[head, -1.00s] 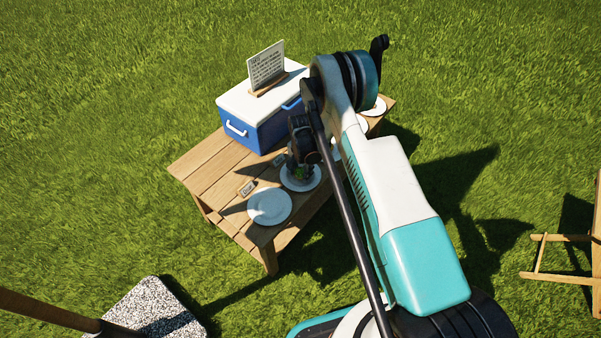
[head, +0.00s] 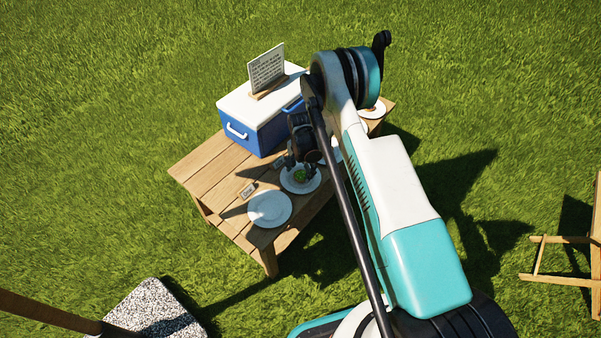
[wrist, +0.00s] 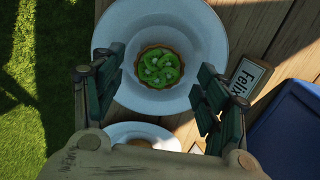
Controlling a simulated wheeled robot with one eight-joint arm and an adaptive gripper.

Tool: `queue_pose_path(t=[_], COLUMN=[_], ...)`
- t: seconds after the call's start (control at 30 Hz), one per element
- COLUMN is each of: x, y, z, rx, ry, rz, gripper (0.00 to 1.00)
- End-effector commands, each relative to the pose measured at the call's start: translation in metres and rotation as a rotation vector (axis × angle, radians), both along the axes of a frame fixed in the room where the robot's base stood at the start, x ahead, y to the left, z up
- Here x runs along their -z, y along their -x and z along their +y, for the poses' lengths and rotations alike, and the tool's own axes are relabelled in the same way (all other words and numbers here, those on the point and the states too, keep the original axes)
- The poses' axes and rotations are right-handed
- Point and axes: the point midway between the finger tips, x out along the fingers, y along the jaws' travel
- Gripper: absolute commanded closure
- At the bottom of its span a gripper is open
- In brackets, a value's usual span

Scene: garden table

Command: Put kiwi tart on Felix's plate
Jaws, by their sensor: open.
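The kiwi tart (wrist: 160,67), a small round tart with green kiwi on top, sits on a white plate (wrist: 205,25) in the wrist view. A name card reading "Felix" (wrist: 248,78) lies beside that plate. My gripper (wrist: 157,100) is open, with its fingers apart on either side over the plate's near part and nothing between them touching the tart. In the head view the tart (head: 300,175) shows green on the plate (head: 292,186), just below my gripper (head: 300,162).
An empty white plate (head: 269,208) stands at the table's near left end, with a card (head: 248,190) beside it. A blue and white cooler (head: 255,125) with a sign (head: 266,70) stands behind. Another plate (wrist: 165,132) shows below in the wrist view. The table's left end (head: 200,165) is bare.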

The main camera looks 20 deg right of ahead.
Motion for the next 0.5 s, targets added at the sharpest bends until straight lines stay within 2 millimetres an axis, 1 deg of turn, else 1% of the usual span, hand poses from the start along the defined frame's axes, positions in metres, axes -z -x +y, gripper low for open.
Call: queue_pose_path(t=[0.03, 0.2, 0.33, 0.5], x=[-0.015, -0.051, -0.075, -0.095], y=[0.0, 0.0, 0.0, 0.0], z=[0.0, 0.0, 0.0, 0.0], rx=[0.0, 0.0, 0.0, 0.0], ry=[0.0, 0.0, 0.0, 0.0], rz=[0.0, 0.0, 0.0, 0.0], gripper=[0.33, 0.33, 0.33, 0.33])
